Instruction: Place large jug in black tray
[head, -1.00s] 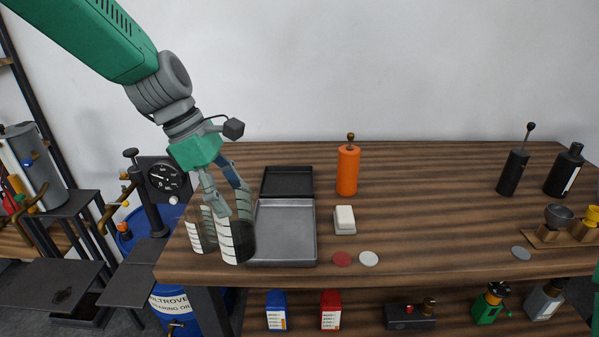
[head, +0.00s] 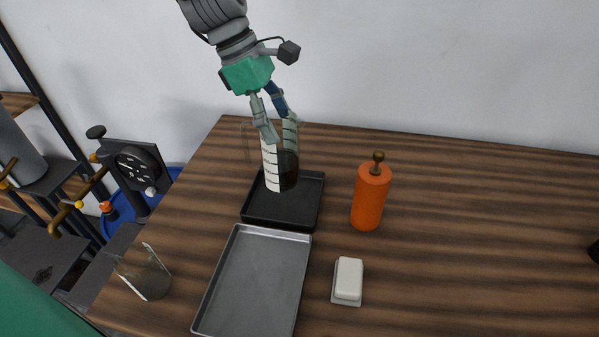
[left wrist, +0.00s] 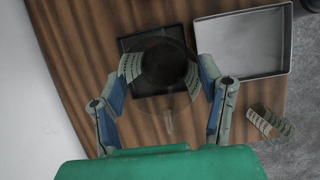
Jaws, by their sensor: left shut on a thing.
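The large jug (head: 281,172) is clear with white scale bands and looks upright over the black tray (head: 262,220). My left gripper (head: 280,128) is shut on the upper part of the jug. In the left wrist view the jug (left wrist: 163,62) sits between the fingers (left wrist: 162,76), seen from above, with the black tray (left wrist: 128,44) under it. I cannot tell whether the jug's bottom touches the tray. My right gripper is not in view.
A grey metal tray (head: 255,285) lies right in front of the black tray. A smaller clear jug (head: 146,275) stands at the left table edge. An orange bottle (head: 369,197) and a white block on a grey base (head: 348,279) are to the right. The table beyond is clear.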

